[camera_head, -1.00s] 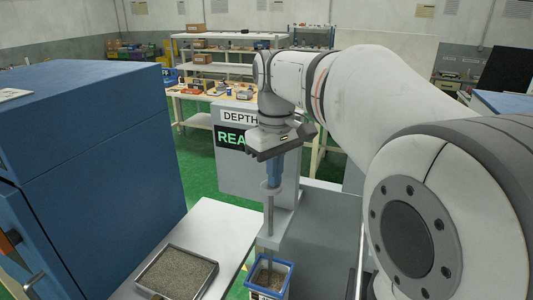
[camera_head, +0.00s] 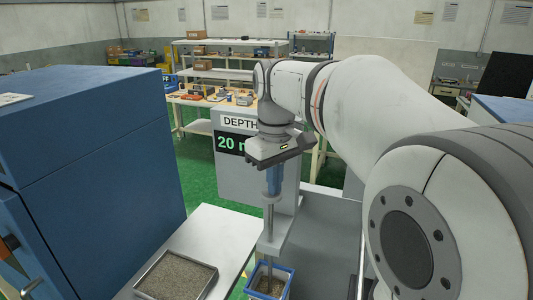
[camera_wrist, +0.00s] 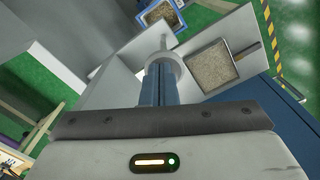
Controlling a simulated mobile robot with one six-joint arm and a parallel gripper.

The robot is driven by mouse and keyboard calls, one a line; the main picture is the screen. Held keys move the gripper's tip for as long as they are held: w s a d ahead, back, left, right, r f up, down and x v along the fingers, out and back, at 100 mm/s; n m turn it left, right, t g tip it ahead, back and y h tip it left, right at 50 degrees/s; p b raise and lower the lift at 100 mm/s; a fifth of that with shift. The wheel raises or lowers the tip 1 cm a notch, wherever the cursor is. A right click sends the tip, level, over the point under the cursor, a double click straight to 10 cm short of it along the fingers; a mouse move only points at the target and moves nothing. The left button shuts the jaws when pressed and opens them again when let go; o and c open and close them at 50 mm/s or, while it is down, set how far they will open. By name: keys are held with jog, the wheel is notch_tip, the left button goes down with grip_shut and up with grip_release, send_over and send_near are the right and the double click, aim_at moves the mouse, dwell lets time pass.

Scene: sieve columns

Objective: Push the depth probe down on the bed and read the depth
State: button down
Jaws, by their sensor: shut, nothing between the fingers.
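My gripper (camera_head: 273,190) is shut and empty, pointing down. Its blue fingers also show in the wrist view (camera_wrist: 160,88), with the tips at or against the round pale top of the depth probe (camera_wrist: 166,64). I cannot tell exact contact. In the head view the probe's grey rod (camera_head: 269,222) runs upright through a grey bracket and down into a blue-rimmed container (camera_head: 250,280) holding a granular bed (camera_head: 270,284). The rod's lower end is partly hidden. The depth display (camera_head: 229,143) reads "20 m…" in green, its right part hidden by my gripper.
A shallow metal tray of grains (camera_head: 176,275) lies on the white table (camera_head: 222,232) left of the container. A large blue cabinet (camera_head: 90,160) stands at the left. Shelves and a workbench are farther back.

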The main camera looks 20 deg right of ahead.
notch_tip(320, 180, up, 13)
jog(key=p, duration=1.1)
jog(key=shift+f, duration=0.2)
